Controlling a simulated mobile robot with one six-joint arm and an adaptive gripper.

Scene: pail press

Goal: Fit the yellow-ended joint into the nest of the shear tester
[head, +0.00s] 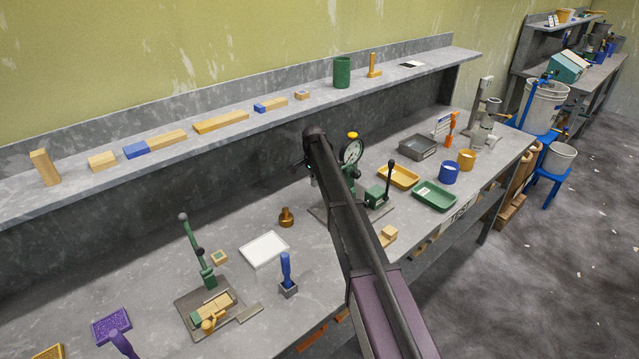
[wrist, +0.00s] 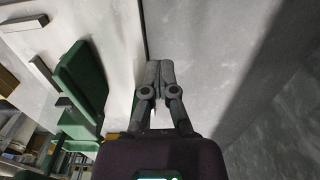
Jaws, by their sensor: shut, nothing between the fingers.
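I cannot make out a clearly yellow-ended joint. A small pale wooden block (head: 388,235) lies on the bench right of my arm. My gripper shows in the wrist view (wrist: 159,66) with its fingers together and nothing between them, over a grey surface.
A green lever press (head: 207,272) with wooden pieces stands at front left. A white tray (head: 264,249), brass piece (head: 286,217) and blue-handled brush (head: 287,272) are nearby. Yellow (head: 398,176) and green (head: 434,195) trays lie right. The back shelf (head: 325,99) holds wooden and blue-ended pieces.

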